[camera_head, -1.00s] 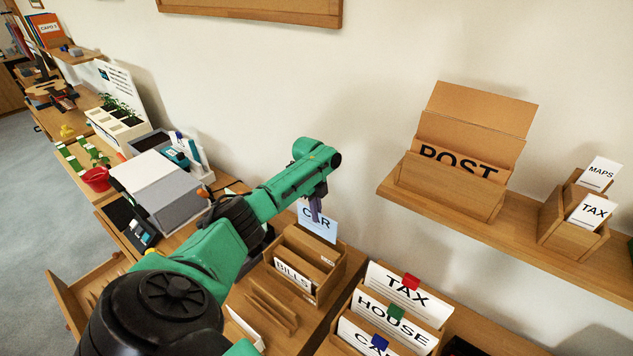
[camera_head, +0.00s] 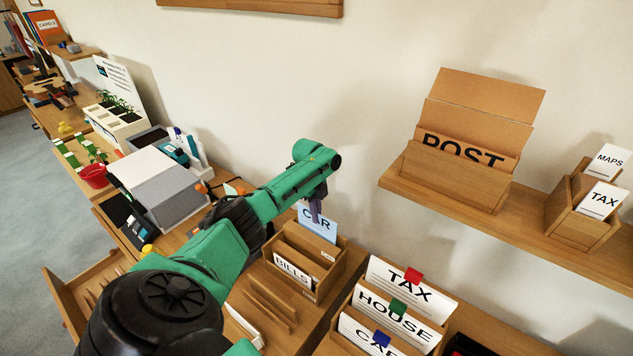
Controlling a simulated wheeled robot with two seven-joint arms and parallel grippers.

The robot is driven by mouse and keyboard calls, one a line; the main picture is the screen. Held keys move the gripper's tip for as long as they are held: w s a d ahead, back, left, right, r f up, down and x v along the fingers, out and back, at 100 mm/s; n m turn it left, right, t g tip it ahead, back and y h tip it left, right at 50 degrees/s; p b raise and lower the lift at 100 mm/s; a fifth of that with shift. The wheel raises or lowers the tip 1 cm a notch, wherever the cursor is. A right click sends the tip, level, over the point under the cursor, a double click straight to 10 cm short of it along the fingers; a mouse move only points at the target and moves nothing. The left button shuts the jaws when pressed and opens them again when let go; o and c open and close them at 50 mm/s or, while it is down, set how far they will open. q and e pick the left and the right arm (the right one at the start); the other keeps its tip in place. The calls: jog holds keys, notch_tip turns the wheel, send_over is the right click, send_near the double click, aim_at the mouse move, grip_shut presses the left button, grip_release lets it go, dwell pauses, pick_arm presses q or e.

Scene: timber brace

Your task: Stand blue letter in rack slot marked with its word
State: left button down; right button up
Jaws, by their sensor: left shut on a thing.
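My left gripper (camera_head: 316,212) comes from above and is shut on the letter's top edge. A white BILLS card (camera_head: 293,272) stands in the rack's front slot. A small label (camera_head: 327,256) sits on the rack's right side near the back; its word is too small to read. My right gripper is not in view.
Right of the rack, a file box holds TAX (camera_head: 412,289), HOUSE (camera_head: 396,322) and CAR cards with coloured tabs. A wall shelf (camera_head: 480,220) carries a POST box (camera_head: 450,172) and a smaller box with cards. A grey box (camera_head: 170,190) stands left of my arm.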

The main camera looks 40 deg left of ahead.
pick_arm(q)
jog(key=shift+f+b, duration=1.1)
jog(key=shift+f, duration=0.35)
jog(key=shift+c, duration=2.2)
grip_release()
jog(key=shift+r, duration=0.1)
notch_tip(320, 180, up, 8)
jog(key=p, duration=0.7)
jog(key=shift+p, duration=0.35)
